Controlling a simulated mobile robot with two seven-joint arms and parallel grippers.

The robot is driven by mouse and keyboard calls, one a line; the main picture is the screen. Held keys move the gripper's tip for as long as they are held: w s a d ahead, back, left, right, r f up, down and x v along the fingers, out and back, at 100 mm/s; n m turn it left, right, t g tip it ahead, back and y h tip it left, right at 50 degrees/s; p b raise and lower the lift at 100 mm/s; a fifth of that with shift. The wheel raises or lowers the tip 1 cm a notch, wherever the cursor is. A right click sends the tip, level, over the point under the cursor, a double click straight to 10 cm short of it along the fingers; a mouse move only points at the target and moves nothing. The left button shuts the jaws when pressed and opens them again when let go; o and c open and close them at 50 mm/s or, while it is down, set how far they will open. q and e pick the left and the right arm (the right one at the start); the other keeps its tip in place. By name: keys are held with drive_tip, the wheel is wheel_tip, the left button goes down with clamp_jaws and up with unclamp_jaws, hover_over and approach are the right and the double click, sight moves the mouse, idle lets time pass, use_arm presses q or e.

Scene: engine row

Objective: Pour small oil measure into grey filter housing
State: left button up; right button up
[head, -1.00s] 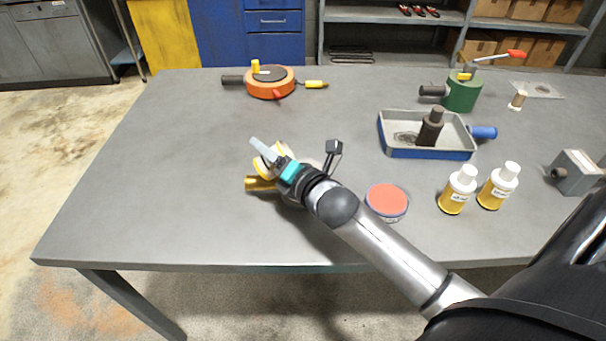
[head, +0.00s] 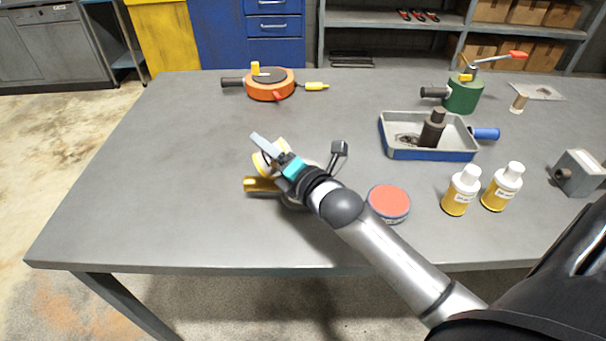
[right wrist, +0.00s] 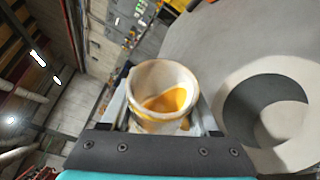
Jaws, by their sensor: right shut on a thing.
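My right gripper (head: 270,158) is shut on the small oil measure (head: 259,164), a pale cup with a yellow band, above the table left of centre. In the right wrist view the measure (right wrist: 150,78) sits between the fingers, tilted, with amber oil pooled on one side. The grey filter housing (right wrist: 290,150) shows there as a light round ring with a dark centre, beside and below the measure. In the head view my gripper mostly covers the housing; its brass-coloured stub (head: 260,185) sticks out left. I see no stream of oil. My left gripper is not in view.
An orange housing (head: 270,91) stands at the back, a green one (head: 463,97) at back right. A tray (head: 415,153) holds a dark cylinder. A red-topped tin (head: 389,202) and two oil bottles (head: 461,192) stand right of my forearm. The table's left side is clear.

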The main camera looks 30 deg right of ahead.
drive_tip(key=shift+d+r+m+t+b, duration=0.1)
drive_tip(key=shift+r+m+t+b, duration=0.3)
drive_tip(key=shift+m+b, duration=0.55)
idle(0.7)
drive_tip(key=shift+s+d+r+m+t, duration=0.2)
drive_tip(key=shift+d+r+m+t, duration=0.1)
drive_tip(key=shift+d+m, duration=0.3)
idle(1.2)
drive_tip(key=shift+d+f+m+t+b, duration=0.15)
drive_tip(key=shift+f+m+t+b, duration=0.25)
drive_tip(key=shift+m+b, duration=0.45)
idle(0.8)
drive_tip(key=shift+s+d+r+m+p, duration=0.1)
drive_tip(key=shift+r+m+p, duration=0.3)
drive_tip(key=shift+r+m, duration=0.1)
drive_tip(key=shift+d+r+m+t+p, duration=0.1)
drive_tip(key=shift+r+m+t+p, duration=0.3)
drive_tip(key=shift+r+m, duration=0.1)
idle(0.5)
drive_tip(key=shift+s+d+r+m+t+h, duration=0.1)
drive_tip(key=shift+d+r+m+t+h, duration=0.15)
drive_tip(key=shift+m, duration=0.65)
idle(0.5)
